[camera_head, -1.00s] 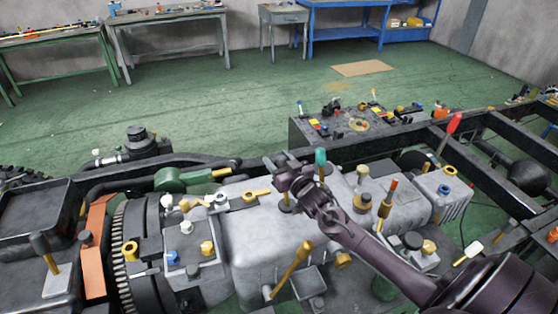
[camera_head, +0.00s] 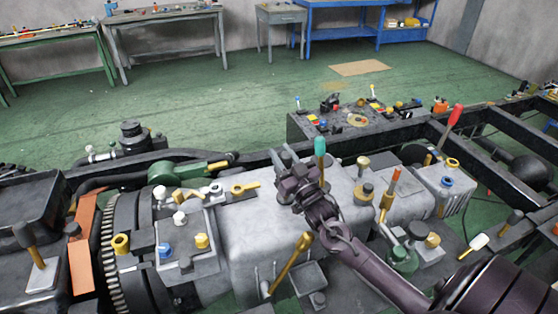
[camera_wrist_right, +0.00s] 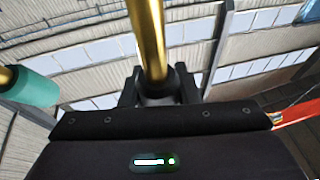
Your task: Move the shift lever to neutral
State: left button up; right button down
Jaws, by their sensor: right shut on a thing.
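My right gripper (camera_head: 287,165) is over the top of the grey gearbox housing (camera_head: 250,222), just left of the teal-topped lever (camera_head: 320,146). It is shut on a gold-rod lever (camera_wrist_right: 148,35). In the right wrist view, the rod runs down from the top edge to a dark round end (camera_wrist_right: 157,85) between the fingers. In the head view, my gripper and wrist hide this lever. The teal grip also shows at the left of the right wrist view (camera_wrist_right: 30,92), apart from the fingers. My left gripper is out of view.
A gold lever (camera_head: 290,262) stands in front of my right wrist. An orange-topped lever (camera_head: 391,190) and a red-topped lever (camera_head: 455,115) stand to the right. The dark chassis rail (camera_head: 265,157) runs behind the housing. Open green floor (camera_head: 200,100) lies beyond.

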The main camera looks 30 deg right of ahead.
jog(key=shift+s, duration=0.15)
jog(key=c, duration=1.1)
grip_release()
jog(key=shift+f, duration=0.1)
jog(key=shift+s+f, duration=0.15)
jog(key=shift+s, duration=0.15)
jog(key=b+v, duration=0.2)
jog(key=v, duration=0.1)
jog(key=shift+w+f, duration=0.1)
jog(key=shift+f, duration=0.1)
jog(key=s+b, duration=0.1)
jog(key=s, duration=1)
jog(key=shift+s+a+r+b, duration=0.3)
jog(key=shift+s+r+b, duration=0.05)
jog(key=shift+r, duration=0.1)
